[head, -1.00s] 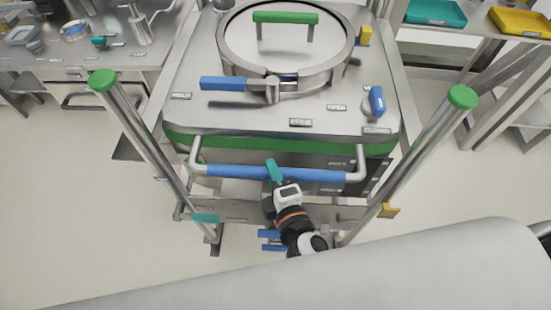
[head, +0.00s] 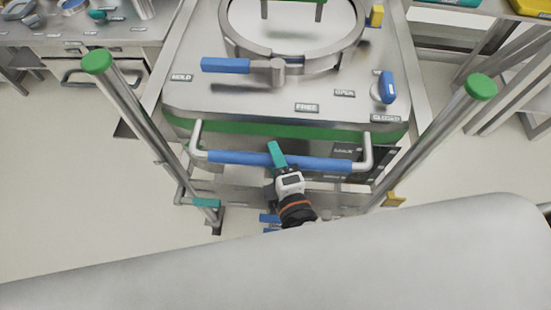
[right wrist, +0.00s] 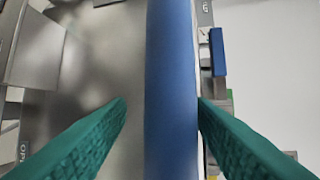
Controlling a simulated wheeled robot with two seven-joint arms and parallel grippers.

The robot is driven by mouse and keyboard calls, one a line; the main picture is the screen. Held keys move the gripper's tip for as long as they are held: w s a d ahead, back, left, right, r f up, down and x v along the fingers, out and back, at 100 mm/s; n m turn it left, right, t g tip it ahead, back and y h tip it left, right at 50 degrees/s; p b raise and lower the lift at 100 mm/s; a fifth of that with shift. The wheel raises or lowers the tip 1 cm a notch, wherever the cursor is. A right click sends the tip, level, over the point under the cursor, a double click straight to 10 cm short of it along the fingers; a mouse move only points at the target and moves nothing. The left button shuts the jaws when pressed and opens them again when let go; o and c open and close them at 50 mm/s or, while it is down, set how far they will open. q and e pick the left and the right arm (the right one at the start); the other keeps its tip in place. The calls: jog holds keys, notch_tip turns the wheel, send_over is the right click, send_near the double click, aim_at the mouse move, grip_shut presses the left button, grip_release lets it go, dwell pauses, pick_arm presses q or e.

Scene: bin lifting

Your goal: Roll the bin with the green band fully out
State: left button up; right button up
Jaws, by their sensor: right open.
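The bin is a steel unit with a green band (head: 235,132) around its upper edge, in the head view's middle. A blue-sleeved bar handle (head: 235,158) runs across its front. My right gripper (head: 276,150) is at the middle of this bar. In the right wrist view, its teal fingers (right wrist: 162,105) are open, one on each side of the blue bar (right wrist: 170,70), with a gap visible on the left. My left gripper is not in view.
Two steel posts with green caps, left (head: 97,62) and right (head: 481,87), flank the bin's front. A blue lever (head: 225,65) and a blue knob (head: 388,87) sit on its top. Benches stand at the left (head: 90,45) and right. The floor (head: 70,190) at the left front is clear.

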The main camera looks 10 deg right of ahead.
jog(key=a+b+v, duration=0.1)
jog(key=b+v, duration=0.2)
jog(key=v, duration=0.4)
jog(key=shift+s+d, duration=0.25)
jog(key=shift+d, duration=0.2)
